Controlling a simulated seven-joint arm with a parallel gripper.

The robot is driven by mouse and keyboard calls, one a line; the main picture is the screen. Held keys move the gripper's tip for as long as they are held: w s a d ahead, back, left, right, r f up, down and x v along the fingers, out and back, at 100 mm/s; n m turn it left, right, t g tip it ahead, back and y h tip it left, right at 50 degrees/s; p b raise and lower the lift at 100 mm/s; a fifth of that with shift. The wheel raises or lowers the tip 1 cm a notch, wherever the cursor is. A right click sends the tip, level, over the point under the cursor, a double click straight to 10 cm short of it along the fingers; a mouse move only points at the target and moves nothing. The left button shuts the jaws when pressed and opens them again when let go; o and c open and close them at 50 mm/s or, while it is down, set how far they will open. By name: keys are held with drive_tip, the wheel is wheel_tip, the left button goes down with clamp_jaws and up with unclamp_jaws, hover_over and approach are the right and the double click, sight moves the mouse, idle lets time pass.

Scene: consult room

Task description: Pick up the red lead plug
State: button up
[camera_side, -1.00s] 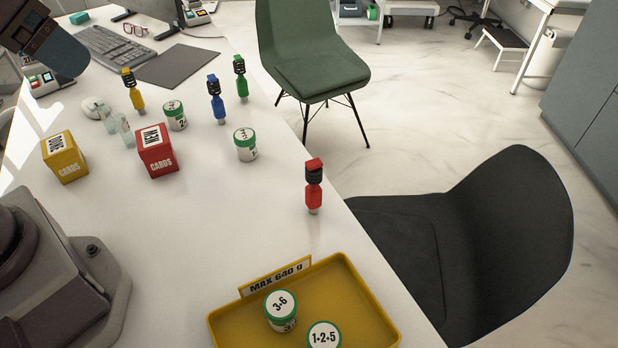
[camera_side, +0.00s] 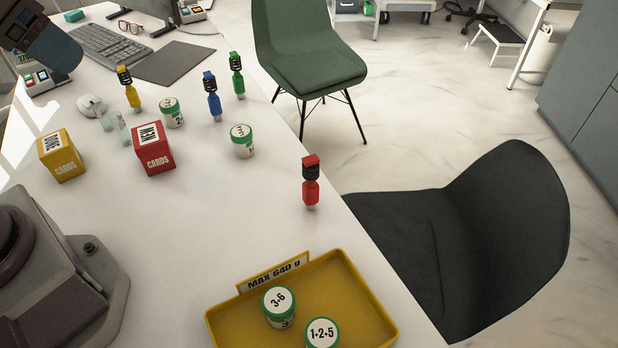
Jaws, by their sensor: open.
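The red lead plug (camera_side: 311,190) stands upright on the white table, near its right edge. It has a red top, a black ribbed neck, a red body and a pale tip at the bottom. Nothing touches it. Part of my arm shows at the top left, far from the plug. My gripper is not in view.
Yellow (camera_side: 131,95), blue (camera_side: 213,103) and green (camera_side: 237,80) plugs stand farther back. White jars with green lids (camera_side: 242,147), a red card box (camera_side: 154,155) and a yellow card box (camera_side: 62,161) stand nearby. A yellow tray (camera_side: 372,290) holding two jars lies in front.

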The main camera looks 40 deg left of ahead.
drive_tip(key=shift+w, duration=0.1)
drive_tip(key=w+d+f+n+t+h, duration=0.1)
drive_tip(key=w+d+f+t, duration=0.2)
drive_tip(key=w+d+f, duration=0.35)
drive_tip(key=w+d+f+t+h, duration=0.2)
drive_tip(key=w+d+f, duration=0.2)
drive_tip(key=w+d, duration=0.6)
drive_tip(key=t+y, duration=0.4)
drive_tip(key=t, duration=0.3)
approach(316, 156)
drive_tip(key=w, duration=0.3)
drive_tip(key=w+a+f, duration=0.1)
drive_tip(key=w, duration=0.1)
drive_tip(key=shift+w, duration=3)
clamp_jaws()
